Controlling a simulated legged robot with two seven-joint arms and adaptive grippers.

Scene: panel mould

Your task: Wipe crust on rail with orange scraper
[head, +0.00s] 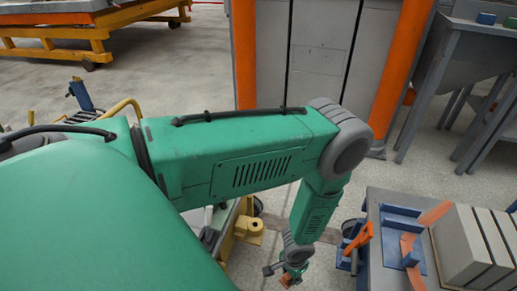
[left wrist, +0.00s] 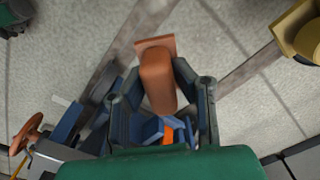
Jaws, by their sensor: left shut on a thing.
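My left gripper (head: 293,268) hangs low at the end of my green arm, left of the grey work table (head: 377,275). In the left wrist view my left gripper (left wrist: 158,78) has its two dark fingers on either side of the orange scraper (left wrist: 157,62). It is shut on the scraper, whose flat wider end points away from the wrist. In the head view only a small part of the scraper (head: 287,280) shows below the gripper. The scraper is over the floor, apart from the table. I cannot pick out the crust or the rail. My right gripper is not in view.
Blue fixtures (head: 402,222) and an orange lever (head: 359,238) stand at the table's left side. Grey slabs (head: 462,245) stand upright on the table. A yellow object (head: 249,229) is behind the arm. Open floor (head: 420,170) lies beyond the table.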

